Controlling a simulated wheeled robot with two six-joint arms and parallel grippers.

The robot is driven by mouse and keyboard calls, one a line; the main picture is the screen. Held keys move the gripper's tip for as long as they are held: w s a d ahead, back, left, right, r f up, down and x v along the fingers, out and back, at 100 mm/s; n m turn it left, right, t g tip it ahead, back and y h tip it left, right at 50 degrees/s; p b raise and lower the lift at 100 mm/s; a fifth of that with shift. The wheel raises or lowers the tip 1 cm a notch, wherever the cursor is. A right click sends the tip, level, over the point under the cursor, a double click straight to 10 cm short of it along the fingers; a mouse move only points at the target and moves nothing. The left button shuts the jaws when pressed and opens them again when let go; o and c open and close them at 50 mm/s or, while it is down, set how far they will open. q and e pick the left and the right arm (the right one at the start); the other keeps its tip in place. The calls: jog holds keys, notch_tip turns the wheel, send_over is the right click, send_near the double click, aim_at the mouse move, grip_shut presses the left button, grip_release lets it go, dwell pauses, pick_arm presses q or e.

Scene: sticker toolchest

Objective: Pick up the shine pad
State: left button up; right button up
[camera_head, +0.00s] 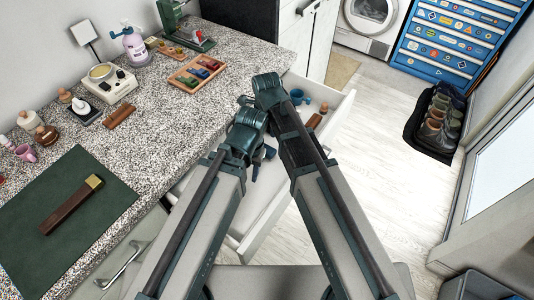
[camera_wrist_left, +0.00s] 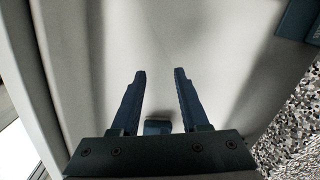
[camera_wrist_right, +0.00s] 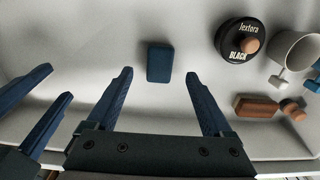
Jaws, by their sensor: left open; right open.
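A small dark-blue rectangular pad (camera_wrist_right: 159,62), which looks like the shine pad, lies on the pale floor of the open drawer (camera_head: 262,232). My right gripper (camera_wrist_right: 159,73) is open and empty. In the right wrist view the pad shows between its fingertips, with clear gaps on both sides; how high the fingers are is hard to tell. My left gripper (camera_wrist_left: 160,71) is open over bare drawer floor. A blue block shows between its finger bases; I cannot tell what it is. In the head view my arms hide the pad.
The drawer also holds a black tin (camera_wrist_right: 238,42), a mug (camera_wrist_right: 294,52), a wooden block (camera_wrist_right: 256,107) and a small wooden-ended item (camera_wrist_right: 292,109). The speckled counter (camera_head: 165,130) borders it on the left. My left fingers are close to my right gripper.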

aim_at(267, 147)
pick_arm(q)
notch_tip(267, 147, down, 4)
jog(key=b, duration=0.3)
jog(key=shift+f+b, duration=0.25)
jog(key=shift+b, duration=0.1)
pick_arm(e)
notch_tip(267, 147, down, 4)
jog(key=shift+s+d+f, duration=0.1)
jog(key=shift+f, duration=0.1)
pick_arm(q)
jog(key=shift+r, duration=0.1)
pick_arm(e)
jog(key=shift+r, duration=0.1)
grip_shut()
